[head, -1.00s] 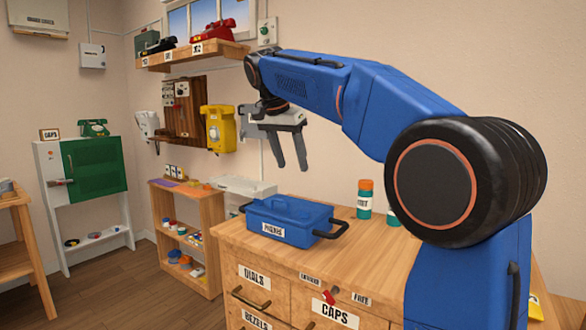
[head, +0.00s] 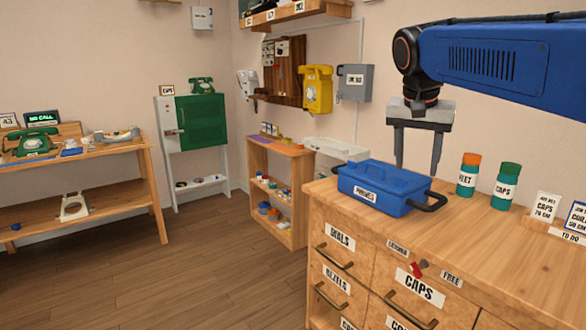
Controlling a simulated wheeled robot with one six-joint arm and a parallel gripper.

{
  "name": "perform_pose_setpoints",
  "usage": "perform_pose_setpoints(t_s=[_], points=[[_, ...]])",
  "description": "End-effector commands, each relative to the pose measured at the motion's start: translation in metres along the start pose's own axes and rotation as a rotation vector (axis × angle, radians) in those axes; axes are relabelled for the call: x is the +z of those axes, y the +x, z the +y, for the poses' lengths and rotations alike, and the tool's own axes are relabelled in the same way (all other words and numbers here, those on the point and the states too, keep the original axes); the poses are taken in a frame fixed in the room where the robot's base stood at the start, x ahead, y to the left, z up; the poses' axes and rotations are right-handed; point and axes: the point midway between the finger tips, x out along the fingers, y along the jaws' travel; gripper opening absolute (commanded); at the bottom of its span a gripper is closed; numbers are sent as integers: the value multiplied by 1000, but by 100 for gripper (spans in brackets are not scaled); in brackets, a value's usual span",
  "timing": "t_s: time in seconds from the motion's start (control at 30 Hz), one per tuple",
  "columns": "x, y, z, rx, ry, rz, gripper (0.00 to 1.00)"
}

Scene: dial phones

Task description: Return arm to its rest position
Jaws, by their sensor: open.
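My gripper (head: 418,170) hangs from my blue arm at the right of the head view, with its two grey fingers pointing down and spread apart. Nothing shows between the fingers. In the picture it is above and overlapping the back of a blue lidded box (head: 382,186) labelled as holding phones or similar; I cannot tell the exact gap. The box sits on the wooden drawer cabinet (head: 480,235). The rest of my arm runs out of the frame at the right.
An orange-capped bottle (head: 467,175) and a green-capped bottle (head: 506,187) stand right of the box, with cards (head: 546,207) beyond. A yellow wall phone (head: 317,90) hangs behind. A low shelf (head: 280,192) and a workbench (head: 75,155) stand left. The floor between is clear.

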Motion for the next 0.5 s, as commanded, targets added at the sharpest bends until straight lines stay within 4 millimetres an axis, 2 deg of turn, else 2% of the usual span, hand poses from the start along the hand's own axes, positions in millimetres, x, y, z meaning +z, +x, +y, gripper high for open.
perform_pose_setpoints(t_s=[0.1, 0.27, 0.5], points=[[36, 15, 25, -34, -81, -3, 52], [84, 40, 54, -81, -192, -4, 52], [162, 87, 94, -148, -348, 10, 52]])
